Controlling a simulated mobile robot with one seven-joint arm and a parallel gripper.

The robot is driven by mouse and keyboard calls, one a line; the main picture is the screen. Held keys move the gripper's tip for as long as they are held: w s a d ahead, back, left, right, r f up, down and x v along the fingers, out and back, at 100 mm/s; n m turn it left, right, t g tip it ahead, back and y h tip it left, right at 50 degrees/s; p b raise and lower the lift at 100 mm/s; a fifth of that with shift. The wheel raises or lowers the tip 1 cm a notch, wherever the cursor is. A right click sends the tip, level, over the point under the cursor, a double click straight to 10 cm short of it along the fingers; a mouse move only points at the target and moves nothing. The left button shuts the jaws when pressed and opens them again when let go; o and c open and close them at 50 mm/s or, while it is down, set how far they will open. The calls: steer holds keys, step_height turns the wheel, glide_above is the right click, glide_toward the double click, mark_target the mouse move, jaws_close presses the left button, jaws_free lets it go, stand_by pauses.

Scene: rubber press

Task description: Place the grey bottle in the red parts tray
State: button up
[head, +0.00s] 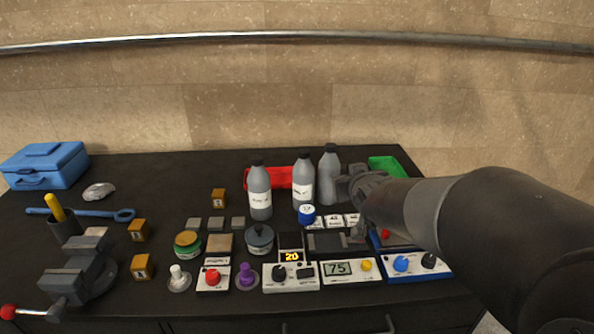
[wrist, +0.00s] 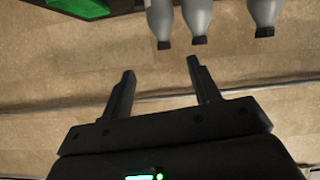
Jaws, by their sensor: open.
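Three grey bottles with dark caps stand upright in a row on the dark bench. The left bottle (head: 260,191) and the middle bottle (head: 303,184) carry white labels; the right bottle (head: 328,173) shows no label. The red parts tray (head: 281,180) is behind the left and middle bottles and partly hidden by them. My gripper (head: 350,188) is just right of the right bottle, open and empty. In the wrist view my gripper (wrist: 160,66) has its fingers apart, with nothing between them; the three bottles show beyond the fingertips, at the top.
A green tray (head: 389,166) is at the back right, behind my arm. Control boxes with knobs and displays (head: 350,271), white labelled blocks, a blue-capped container (head: 307,214) and jars crowd the front. A vise (head: 82,273) and blue toolbox (head: 46,165) are at left.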

mark_target(307, 154)
steer(key=w+a+f+n+t+y, duration=0.1)
steer(key=w+a+y, duration=0.1)
steer(key=w, duration=0.4)
steer(key=w+a+f+n+t+y, duration=0.1)
steer(key=w+a+y, duration=0.1)
steer(key=w+a, duration=0.2)
steer(key=w+a+f+n+t+y, duration=0.1)
steer(key=w+a+y, duration=0.1)
steer(key=w, duration=0.8)
steer(key=shift+a+f+y, duration=0.3)
steer(key=shift+a+f, duration=0.1)
steer(key=shift+a, duration=0.1)
steer(key=shift+c, duration=0.2)
jaws_close()
steer(key=shift+r, duration=0.1)
